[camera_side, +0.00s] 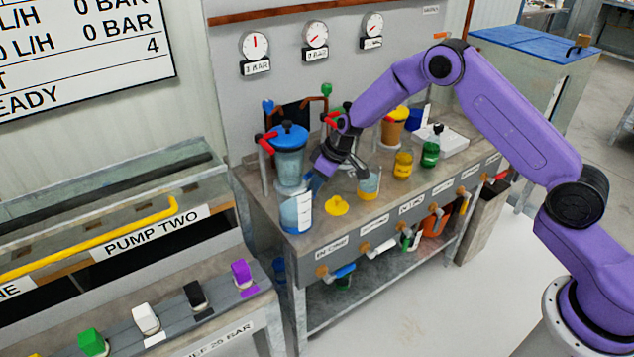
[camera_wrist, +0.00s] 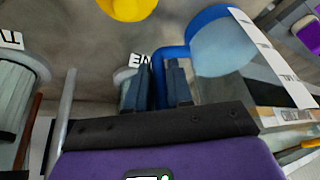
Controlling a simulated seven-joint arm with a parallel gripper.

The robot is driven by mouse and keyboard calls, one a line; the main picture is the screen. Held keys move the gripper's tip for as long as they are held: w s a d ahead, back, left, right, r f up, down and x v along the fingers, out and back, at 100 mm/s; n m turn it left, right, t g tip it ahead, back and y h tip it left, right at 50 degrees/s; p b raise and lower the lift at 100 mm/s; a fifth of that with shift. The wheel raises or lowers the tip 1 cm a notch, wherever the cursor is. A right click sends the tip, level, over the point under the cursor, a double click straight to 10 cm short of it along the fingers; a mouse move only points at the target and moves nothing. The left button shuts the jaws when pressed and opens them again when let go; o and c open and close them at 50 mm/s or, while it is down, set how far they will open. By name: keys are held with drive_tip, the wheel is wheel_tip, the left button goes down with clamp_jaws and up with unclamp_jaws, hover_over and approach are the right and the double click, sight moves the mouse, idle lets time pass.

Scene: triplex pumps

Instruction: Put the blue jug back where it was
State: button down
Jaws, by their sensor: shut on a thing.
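The blue jug (camera_side: 290,214), with a white scale strip on its side, is at the front left corner of the grey bench (camera_side: 345,225). It looks upright; I cannot tell whether its base touches the bench top. My gripper (camera_side: 316,182) reaches down to it from the upper right and is shut on its handle. In the wrist view, the fingers (camera_wrist: 157,72) close on the blue handle, with the jug's round body (camera_wrist: 222,45) to the right. The fingers hide part of the handle.
A blue-lidded vessel (camera_side: 289,160) stands just behind the jug. A yellow round piece (camera_side: 337,206) lies to its right, then a beaker with yellow liquid (camera_side: 369,186), a yellow jar (camera_side: 403,166) and a green jar (camera_side: 430,155). Taps (camera_side: 344,270) line the bench's front.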

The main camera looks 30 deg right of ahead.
drive_tip(key=c, duration=1)
unclamp_jaws()
drive_tip(key=shift+f, duration=0.1)
drive_tip(key=v, duration=1.2)
drive_tip(key=s+a+r+n+g, duration=0.1)
drive_tip(key=s+a+r, duration=0.1)
drive_tip(key=s, duration=0.6)
drive_tip(key=s+a+r+n+g, duration=0.1)
drive_tip(key=s+a+r, duration=0.15)
drive_tip(key=s, duration=0.45)
drive_tip(key=s+a+r+n+g, duration=0.1)
drive_tip(key=s+a+r, duration=0.1)
drive_tip(key=s, duration=0.6)
drive_tip(key=s+d+n+h, duration=0.1)
drive_tip(key=s+d, duration=0.2)
drive_tip(key=s, duration=0.3)
drive_tip(key=s+d+r+n, duration=0.1)
drive_tip(key=s+d, duration=0.2)
drive_tip(key=s, duration=0.3)
drive_tip(key=s+d+n+h, duration=0.1)
drive_tip(key=s+d, duration=0.2)
drive_tip(key=s, duration=0.4)
drive_tip(key=shift+d+r+h, duration=0.1)
drive_tip(key=shift+r+h, duration=0.1)
drive_tip(key=shift+h, duration=0.1)
